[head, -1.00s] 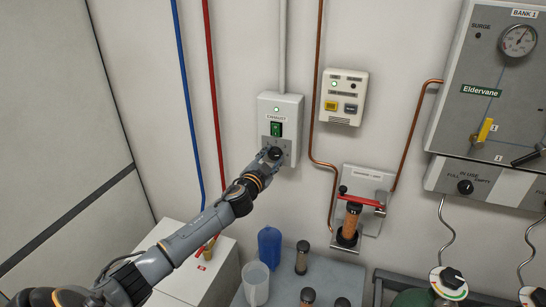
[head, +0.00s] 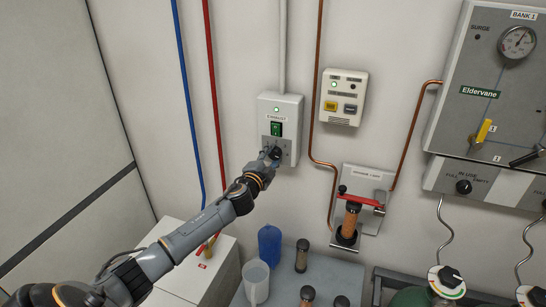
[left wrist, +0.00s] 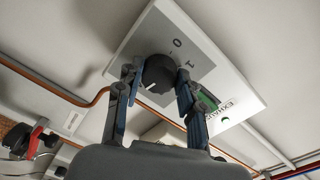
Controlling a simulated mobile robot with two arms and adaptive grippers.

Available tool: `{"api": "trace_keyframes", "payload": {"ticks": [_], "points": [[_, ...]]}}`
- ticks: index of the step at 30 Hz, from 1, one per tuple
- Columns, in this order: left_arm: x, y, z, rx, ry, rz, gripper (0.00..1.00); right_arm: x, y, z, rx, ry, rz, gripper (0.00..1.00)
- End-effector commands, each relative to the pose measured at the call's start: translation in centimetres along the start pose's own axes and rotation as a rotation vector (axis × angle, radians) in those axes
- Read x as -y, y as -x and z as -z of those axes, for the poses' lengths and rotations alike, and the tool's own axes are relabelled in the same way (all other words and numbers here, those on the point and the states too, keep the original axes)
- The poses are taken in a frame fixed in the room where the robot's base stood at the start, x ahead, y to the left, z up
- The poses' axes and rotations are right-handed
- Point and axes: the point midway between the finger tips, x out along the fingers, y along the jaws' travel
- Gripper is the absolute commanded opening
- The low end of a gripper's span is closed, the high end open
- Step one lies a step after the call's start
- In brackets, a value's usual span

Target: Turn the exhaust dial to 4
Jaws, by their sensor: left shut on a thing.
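The exhaust box (head: 293,108) is a white wall unit with a green switch (head: 276,129) and a lit green lamp. Its black dial (head: 276,153) is low on the front, partly behind my left gripper (head: 270,158). In the left wrist view, the dial (left wrist: 159,73) sits on a grey plate, where 0 and 1 can be read; the other numbers are hidden. A white mark shows on the dial. The two blue-grey fingers of my left gripper (left wrist: 157,82) are shut on the dial, one on each side. My right gripper is not in view.
A white panel with yellow and dark buttons (head: 343,97) is right of the box. A holder with a red handle and copper-coloured cylinder (head: 348,219) is lower right. Blue and red pipes run left of the box. A blue bottle (head: 270,245) and beaker (head: 256,281) stand below.

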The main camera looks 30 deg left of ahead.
Motion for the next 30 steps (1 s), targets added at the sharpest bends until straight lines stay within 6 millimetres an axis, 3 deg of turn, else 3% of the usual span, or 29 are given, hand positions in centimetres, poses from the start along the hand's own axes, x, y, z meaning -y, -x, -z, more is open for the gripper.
{"api": "trace_keyframes", "payload": {"ticks": [8,9,12,23,30], "points": [[0.3,-0.1,0.0,0.001,-0.005,0.006,0.06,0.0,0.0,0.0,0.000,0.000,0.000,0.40],[0.3,-0.1,0.0,0.001,-0.005,0.006,0.40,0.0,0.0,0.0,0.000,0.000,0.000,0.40],[0.3,-0.1,0.0,0.001,-0.004,0.006,0.60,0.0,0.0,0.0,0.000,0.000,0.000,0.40],[0.1,0.2,0.0,0.001,-0.002,0.002,0.61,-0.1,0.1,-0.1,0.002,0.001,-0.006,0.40],[0.0,3.3,-0.1,0.000,-0.004,0.000,0.61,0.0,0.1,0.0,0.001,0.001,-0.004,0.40]]}}
